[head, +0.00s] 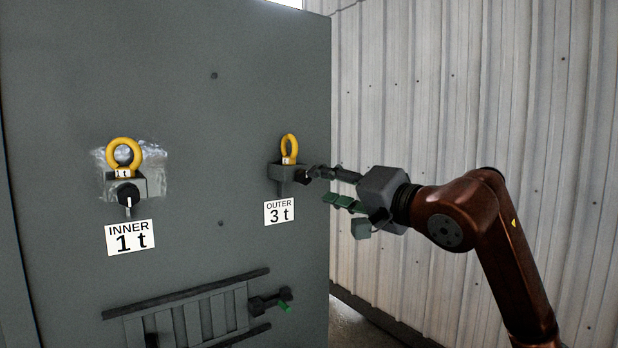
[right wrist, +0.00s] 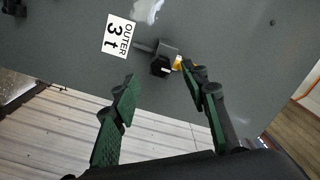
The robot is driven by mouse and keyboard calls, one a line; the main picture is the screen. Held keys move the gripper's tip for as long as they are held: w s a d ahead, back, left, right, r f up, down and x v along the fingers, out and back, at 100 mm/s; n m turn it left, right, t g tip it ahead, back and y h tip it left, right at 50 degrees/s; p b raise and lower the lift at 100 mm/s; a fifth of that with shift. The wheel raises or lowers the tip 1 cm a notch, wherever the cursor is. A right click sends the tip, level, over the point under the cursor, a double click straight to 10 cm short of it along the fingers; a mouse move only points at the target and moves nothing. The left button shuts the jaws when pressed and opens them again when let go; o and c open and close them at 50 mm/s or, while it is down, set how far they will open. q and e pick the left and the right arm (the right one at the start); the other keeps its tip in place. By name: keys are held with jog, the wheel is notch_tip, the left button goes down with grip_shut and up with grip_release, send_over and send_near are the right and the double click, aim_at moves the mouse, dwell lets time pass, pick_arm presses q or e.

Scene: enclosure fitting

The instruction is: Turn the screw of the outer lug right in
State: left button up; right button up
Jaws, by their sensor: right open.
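The outer lug is a yellow lifting eye (head: 289,149) in a dark block (head: 284,172) near the panel's right edge, above an "OUTER 3 t" label (head: 279,212). Its black screw knob (head: 301,175) sticks out at the block's right; the knob, with a pale mark, also shows in the right wrist view (right wrist: 160,68). My right gripper (head: 330,186) is just right of the knob. In the right wrist view its green-padded fingers (right wrist: 158,74) are spread, with the knob seen between and beyond the tips. Contact is not visible. My left gripper is not in view.
An inner lug with a yellow eye (head: 124,153), black knob (head: 128,193) and "INNER 1 t" label (head: 130,238) is at the left on a shiny patch. Below are a slatted hatch (head: 195,315) and a green-tipped latch (head: 270,300). A corrugated wall (head: 430,90) stands at the right.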

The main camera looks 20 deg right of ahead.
aim_at(307, 178)
jog(key=x, duration=0.2)
jog(key=p+x, duration=0.1)
jog(key=x, duration=0.1)
jog(key=p+x, duration=0.1)
jog(key=x, duration=0.1)
jog(key=shift+w+d+r, duration=0.1)
jog(key=shift+d+r, duration=0.2)
jog(key=shift+r, duration=0.05)
jog(key=shift+p+x, duration=0.35)
jog(key=shift+x, duration=0.5)
jog(key=shift+f, duration=0.1)
jog(key=shift+c, duration=0.2)
grip_shut()
